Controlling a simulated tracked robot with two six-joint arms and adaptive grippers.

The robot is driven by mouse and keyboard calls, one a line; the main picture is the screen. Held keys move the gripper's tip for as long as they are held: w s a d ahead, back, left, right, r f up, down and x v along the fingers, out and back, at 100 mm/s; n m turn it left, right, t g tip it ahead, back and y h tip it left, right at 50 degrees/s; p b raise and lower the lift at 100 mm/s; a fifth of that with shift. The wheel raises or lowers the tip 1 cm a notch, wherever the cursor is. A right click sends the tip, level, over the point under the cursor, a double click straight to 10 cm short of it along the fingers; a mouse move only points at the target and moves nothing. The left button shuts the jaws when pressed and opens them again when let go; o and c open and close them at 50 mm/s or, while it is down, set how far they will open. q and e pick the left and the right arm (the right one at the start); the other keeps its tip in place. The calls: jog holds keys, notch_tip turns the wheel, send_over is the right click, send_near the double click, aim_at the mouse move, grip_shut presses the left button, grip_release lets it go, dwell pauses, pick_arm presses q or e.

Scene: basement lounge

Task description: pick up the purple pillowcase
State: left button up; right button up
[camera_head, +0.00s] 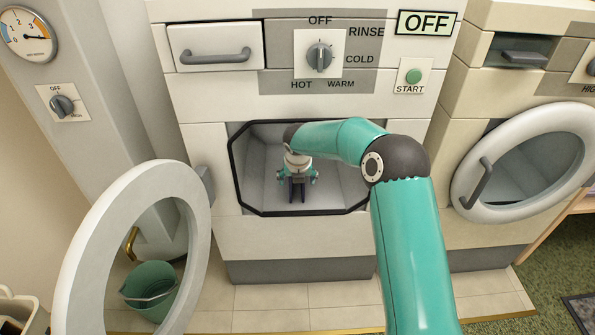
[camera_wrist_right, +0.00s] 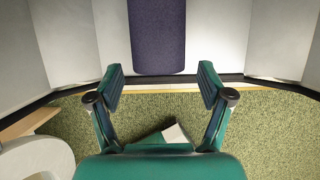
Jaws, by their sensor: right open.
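The purple pillowcase (camera_wrist_right: 157,38) shows as a dark purple strip with a rounded end at the top middle of the right wrist view. It lies inside the pale washer drum and beyond my right gripper's fingertips. My right gripper (camera_wrist_right: 161,82) is open, its fingers apart on either side of the pillowcase's line, with nothing between them. In the head view my right gripper (camera_head: 297,178) points down inside the washer's dark-rimmed opening (camera_head: 240,205). A small dark purplish shape shows at its fingers, but I cannot tell if it is the pillowcase. My left gripper is not in view.
The washer's round door (camera_head: 85,245) stands open at the left, with a green bucket (camera_head: 150,287) behind it. A second machine's round door (camera_head: 470,185) is at the right. Green carpet (camera_wrist_right: 90,125) shows below the opening's edge in the wrist view.

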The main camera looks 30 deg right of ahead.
jog(key=shift+w+d, duration=0.3)
jog(key=shift+w, duration=0.15)
jog(key=b+x, duration=0.1)
jog(key=x, duration=0.4)
jog(key=c, duration=1.2)
